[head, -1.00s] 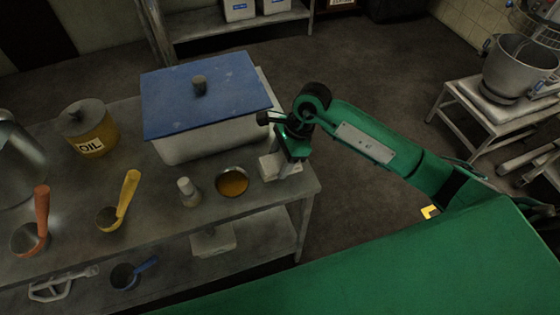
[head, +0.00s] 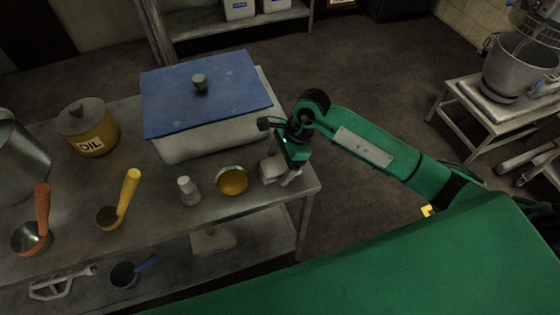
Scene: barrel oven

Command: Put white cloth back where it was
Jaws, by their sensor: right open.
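The white cloth (head: 271,168) looks like a small folded block on the right end of the metal table, just right of the bowl. My right gripper (head: 290,178) is open and points down at the cloth's right side. It covers part of the cloth, and I cannot tell whether they touch. My left gripper is not in view.
A metal bowl of orange-brown contents (head: 232,182) and a small shaker (head: 189,191) stand left of the cloth. A white bin with a blue lid (head: 205,95) stands behind. An oil pot (head: 90,130) and ladles are farther left. The table's right edge (head: 314,183) is close.

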